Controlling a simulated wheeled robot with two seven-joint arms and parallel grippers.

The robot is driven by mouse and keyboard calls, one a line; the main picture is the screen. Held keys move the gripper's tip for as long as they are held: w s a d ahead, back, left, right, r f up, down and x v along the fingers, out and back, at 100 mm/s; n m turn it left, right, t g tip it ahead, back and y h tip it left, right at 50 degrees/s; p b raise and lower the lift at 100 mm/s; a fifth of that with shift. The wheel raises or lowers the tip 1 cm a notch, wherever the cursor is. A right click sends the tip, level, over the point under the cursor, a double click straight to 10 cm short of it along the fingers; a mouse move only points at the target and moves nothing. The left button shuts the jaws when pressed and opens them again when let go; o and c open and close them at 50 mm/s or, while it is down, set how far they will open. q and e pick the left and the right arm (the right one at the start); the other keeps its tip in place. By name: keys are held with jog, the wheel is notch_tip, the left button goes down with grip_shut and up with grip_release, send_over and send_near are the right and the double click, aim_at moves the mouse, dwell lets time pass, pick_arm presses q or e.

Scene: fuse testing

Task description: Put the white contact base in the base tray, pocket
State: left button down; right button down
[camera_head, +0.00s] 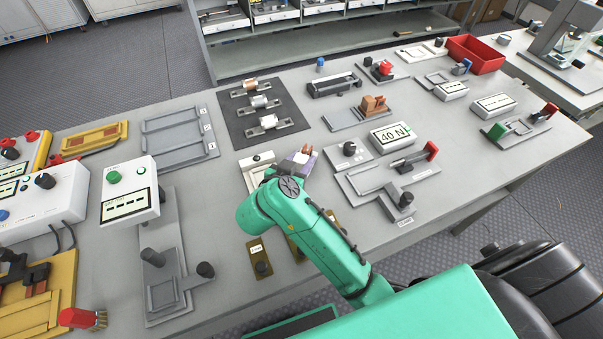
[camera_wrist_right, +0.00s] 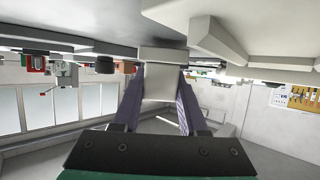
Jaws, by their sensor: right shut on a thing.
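My right gripper (camera_head: 302,157) is low over the middle of the table, with its arm coming in from the lower right. In the right wrist view its two purple fingers (camera_wrist_right: 160,98) are shut on a pale block, the white contact base (camera_wrist_right: 163,76). In the head view the gripper and arm mostly hide this block. A grey tray with long pockets and number labels (camera_head: 148,127), which looks like the base tray, lies to the left of the gripper. I see no block in its pockets. My left gripper is not in view.
A white plate with a black knob (camera_head: 262,157) lies just left of the gripper. A dark mat (camera_head: 237,128) with several fuse-like parts lies behind. A 40 N display (camera_head: 391,136) and a grey fixture (camera_head: 365,190) stand to the right. A white button box (camera_head: 128,207) stands left.

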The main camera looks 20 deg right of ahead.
jog(key=shift+w+f, duration=0.1)
jog(key=shift+f, duration=0.15)
pick_arm(q)
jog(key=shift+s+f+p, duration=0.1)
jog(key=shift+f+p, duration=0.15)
jog(key=shift+p, duration=0.15)
pick_arm(e)
jog(key=shift+c, duration=2.2)
grip_release()
jog(key=shift+f, duration=0.15)
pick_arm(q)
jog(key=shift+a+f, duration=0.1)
pick_arm(e)
jog(key=v, duration=1.2)
jog(key=shift+a+b, duration=0.1)
jog(key=shift+b, duration=0.2)
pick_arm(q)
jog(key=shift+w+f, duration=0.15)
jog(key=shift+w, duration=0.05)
pick_arm(e)
jog(key=shift+r, duration=0.25)
